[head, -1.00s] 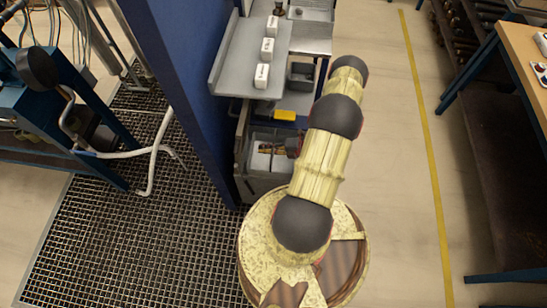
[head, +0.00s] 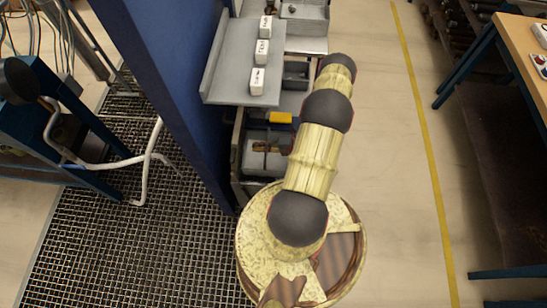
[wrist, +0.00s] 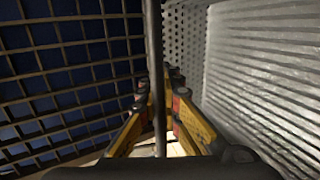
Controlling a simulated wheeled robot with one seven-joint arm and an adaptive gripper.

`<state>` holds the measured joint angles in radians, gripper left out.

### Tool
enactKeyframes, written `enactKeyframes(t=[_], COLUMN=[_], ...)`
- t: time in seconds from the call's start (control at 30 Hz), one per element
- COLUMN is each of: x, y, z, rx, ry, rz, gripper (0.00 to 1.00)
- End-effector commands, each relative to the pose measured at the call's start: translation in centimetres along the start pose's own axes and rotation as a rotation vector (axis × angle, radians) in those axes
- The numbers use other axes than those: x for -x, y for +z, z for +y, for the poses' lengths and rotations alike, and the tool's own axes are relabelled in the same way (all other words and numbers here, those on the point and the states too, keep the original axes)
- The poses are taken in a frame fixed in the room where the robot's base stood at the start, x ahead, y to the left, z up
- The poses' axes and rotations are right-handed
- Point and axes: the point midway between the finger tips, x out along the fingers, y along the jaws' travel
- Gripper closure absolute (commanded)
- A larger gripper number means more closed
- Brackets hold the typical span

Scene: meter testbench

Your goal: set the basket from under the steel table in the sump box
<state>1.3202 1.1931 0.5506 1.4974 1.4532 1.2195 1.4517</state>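The steel table (head: 237,62) stands at the top centre of the head view, with grey bins under it. In the wrist view my gripper (wrist: 160,88) has its two yellow fingers on either side of an upright dark rod (wrist: 155,40). I cannot tell whether the fingers press on it. A dark wire mesh (wrist: 65,75) fills the left of the wrist view and could be the basket's wall; I cannot make out the whole basket. In the head view my arm hides my gripper. I cannot identify the sump box with certainty.
A ribbed metal wall (wrist: 260,70) is close at the right in the wrist view. A blue post (head: 172,85) stands left of the steel table. White blocks (head: 262,52) stand on the table. A floor grating (head: 110,235) lies left; clear floor (head: 395,200) lies right.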

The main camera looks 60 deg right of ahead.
Motion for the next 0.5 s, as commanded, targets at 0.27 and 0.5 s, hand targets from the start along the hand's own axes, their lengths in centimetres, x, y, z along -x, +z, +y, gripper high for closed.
enactKeyframes(t=[0.27,0.5], x=[-1.1,-2.4], y=[0.0,-0.1], z=[-3.0,-6.8], rx=[0.001,0.000], ry=[0.001,0.001], rz=[0.000,0.000], gripper=[1.00,1.00])
